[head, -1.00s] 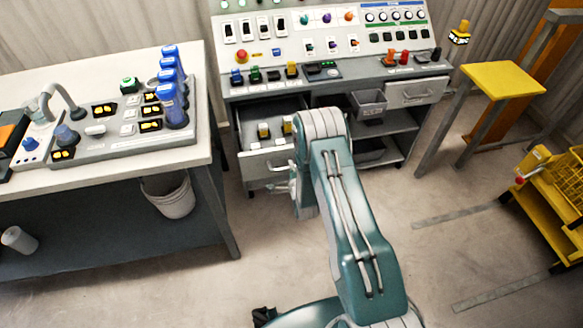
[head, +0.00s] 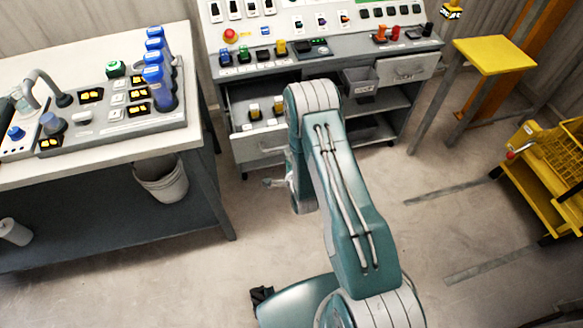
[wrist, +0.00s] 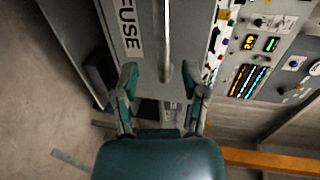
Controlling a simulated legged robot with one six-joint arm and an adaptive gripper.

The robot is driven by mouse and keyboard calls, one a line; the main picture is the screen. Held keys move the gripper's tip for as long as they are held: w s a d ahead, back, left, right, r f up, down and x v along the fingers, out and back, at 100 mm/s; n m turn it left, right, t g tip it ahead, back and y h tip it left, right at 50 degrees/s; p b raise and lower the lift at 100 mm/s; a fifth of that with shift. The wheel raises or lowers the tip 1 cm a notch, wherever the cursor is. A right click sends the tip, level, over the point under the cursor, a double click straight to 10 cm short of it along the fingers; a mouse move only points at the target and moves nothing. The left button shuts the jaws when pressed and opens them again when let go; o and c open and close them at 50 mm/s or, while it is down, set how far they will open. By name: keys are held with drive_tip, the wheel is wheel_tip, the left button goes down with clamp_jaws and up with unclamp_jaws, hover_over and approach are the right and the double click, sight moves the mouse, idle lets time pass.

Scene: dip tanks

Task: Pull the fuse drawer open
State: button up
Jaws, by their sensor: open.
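The fuse drawer (head: 245,147) is the left drawer under the control console and stands pulled out, with yellow-and-black pieces inside. In the wrist view its pale front (wrist: 143,75) carries a FUSE label (wrist: 128,28). The drawer's bar handle (wrist: 166,45) runs down from the top edge, and its near end lies in line between my fingertips. My gripper (wrist: 164,84) is open and empty. My arm hides the drawer's right side.
A shut drawer (head: 402,69) and a grey bin (head: 361,83) are to the right. A workbench (head: 75,165) with a white bucket (head: 162,179) beneath stands left. A yellow stool (head: 494,56) and yellow cart (head: 545,180) stand right. Floor between is clear.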

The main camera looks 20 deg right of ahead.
drive_tip(key=v, duration=0.6)
idle(0.3)
drive_tip(key=w+r+n+g, duration=0.2)
drive_tip(key=w+r+n, duration=0.25)
drive_tip(key=r, duration=0.75)
drive_tip(key=s+r+n+g, duration=0.3)
drive_tip(key=r+n, duration=0.2)
drive_tip(key=r, duration=0.8)
drive_tip(key=s+r+n+g, duration=0.2)
drive_tip(key=s+r+n, duration=0.2)
drive_tip(key=s, duration=0.9)
drive_tip(key=s+r+n+g, duration=0.3)
drive_tip(key=s+r+n, duration=0.1)
drive_tip(key=s+r, duration=0.6)
drive_tip(key=s, duration=0.3)
drive_tip(key=shift+s+a+r, duration=0.2)
drive_tip(key=shift+s+a, duration=0.05)
